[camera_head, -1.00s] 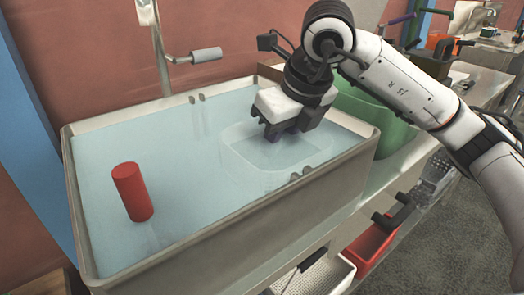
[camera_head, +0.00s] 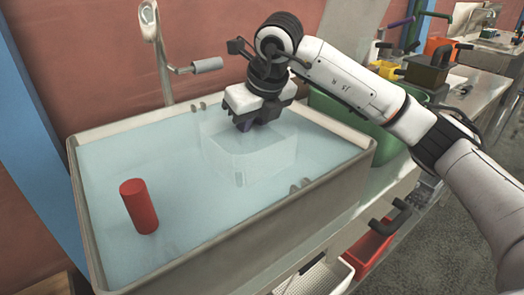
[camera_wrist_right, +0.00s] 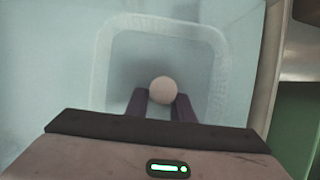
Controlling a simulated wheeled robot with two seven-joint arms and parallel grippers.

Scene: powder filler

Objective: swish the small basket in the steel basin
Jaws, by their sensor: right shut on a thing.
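The steel basin (camera_head: 330,190) is filled with pale blue water. The small basket (camera_head: 255,160) is a translucent, whitish mesh box in the water at the basin's back right; its rim also shows in the right wrist view (camera_wrist_right: 215,50). My right gripper (camera_head: 245,124) points down over the basket's back part. In the right wrist view my right gripper (camera_wrist_right: 161,105) has its dark purple fingers on either side of a pale round knob (camera_wrist_right: 163,90) inside the basket outline. How the knob joins the basket is hidden. My left gripper is not in view.
A red cylinder (camera_head: 139,206) stands tilted in the water at the basin's left. A faucet (camera_head: 165,60) rises behind the basin. A green container (camera_head: 385,140) stands right of it, partly behind my arm. A red bin (camera_head: 368,248) sits below.

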